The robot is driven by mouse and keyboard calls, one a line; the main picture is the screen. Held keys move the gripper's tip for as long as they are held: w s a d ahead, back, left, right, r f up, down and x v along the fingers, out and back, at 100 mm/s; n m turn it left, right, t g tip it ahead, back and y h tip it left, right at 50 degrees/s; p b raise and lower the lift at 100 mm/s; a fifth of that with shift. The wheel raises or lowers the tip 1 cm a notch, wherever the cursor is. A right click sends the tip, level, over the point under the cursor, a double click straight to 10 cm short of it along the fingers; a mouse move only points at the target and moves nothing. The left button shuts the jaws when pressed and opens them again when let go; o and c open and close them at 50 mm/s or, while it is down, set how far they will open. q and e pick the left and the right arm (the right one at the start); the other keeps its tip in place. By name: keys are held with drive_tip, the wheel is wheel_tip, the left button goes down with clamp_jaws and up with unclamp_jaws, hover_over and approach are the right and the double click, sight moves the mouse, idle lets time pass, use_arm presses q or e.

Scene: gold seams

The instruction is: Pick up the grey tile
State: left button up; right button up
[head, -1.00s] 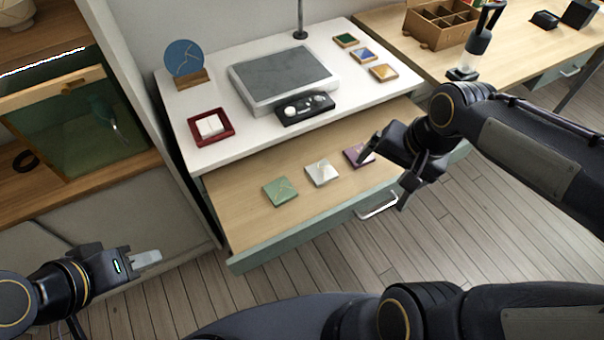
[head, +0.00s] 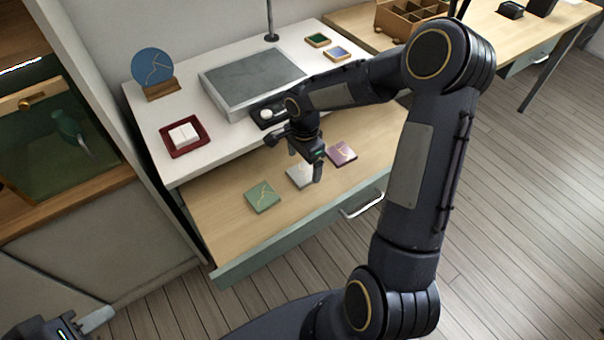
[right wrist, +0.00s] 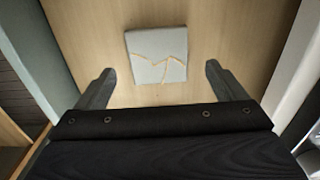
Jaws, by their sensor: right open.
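The grey tile (head: 299,177) with gold seams lies flat in the open drawer, between a green tile (head: 262,197) and a purple tile (head: 341,153). In the head view my right gripper (head: 305,170) hangs over the grey tile and hides part of it. In the right wrist view the grey tile (right wrist: 157,55) lies ahead of my right gripper (right wrist: 158,85), between the lines of its two spread fingers and apart from both. My left gripper (head: 95,320) is at the lower left, far from the drawer; its finger opening is unclear.
The drawer (head: 228,222) stands out below a white table top (head: 150,120). On the top are a grey slab (head: 252,80), a red tray (head: 185,150), a blue disc on a stand (head: 152,68) and small framed tiles (head: 318,40). Drawer walls flank the gripper.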

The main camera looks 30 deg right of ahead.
sight(304, 172)
drive_tip(key=shift+s+f, duration=0.1)
drive_tip(key=shift+f, duration=1.4)
drive_tip(key=shift+c, duration=0.4)
drive_tip(key=c, duration=1.1)
drive_tip(key=shift+o, duration=0.2)
drive_tip(key=shift+d+r, duration=0.1)
drive_tip(key=shift+r, duration=0.05)
